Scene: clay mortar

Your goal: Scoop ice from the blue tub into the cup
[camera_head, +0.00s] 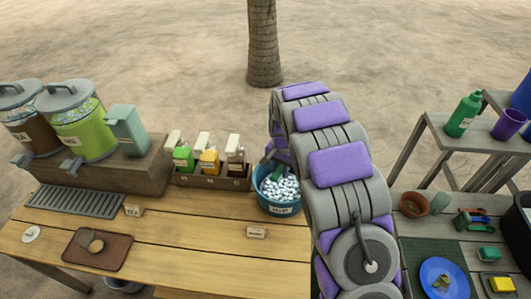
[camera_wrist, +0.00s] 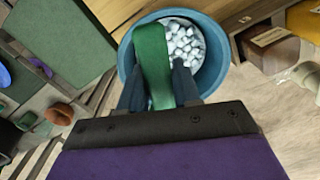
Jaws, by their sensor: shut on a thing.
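The blue tub (camera_head: 270,206) stands on the wooden table, left of my arm, and holds a heap of white ice (camera_head: 284,188). It shows in the wrist view (camera_wrist: 218,55) too. My gripper (camera_wrist: 157,92) is shut on a green scoop (camera_wrist: 151,55). The scoop reaches over the tub and its far end is at the ice. Whether the scoop has ice in it cannot be told. In the head view my gripper is mostly hidden behind my arm. A small brown cup-like object (camera_head: 96,246) is on a dark brown tray (camera_head: 78,256) at the table's left.
Two lidded dispensers (camera_head: 90,135) and a bottle rack (camera_head: 210,182) stand along the back. A purple cup (camera_head: 508,124) and green bottle (camera_head: 463,115) are on a stand at right. A blue plate (camera_head: 432,291) lies on the right table. The front middle is mostly clear.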

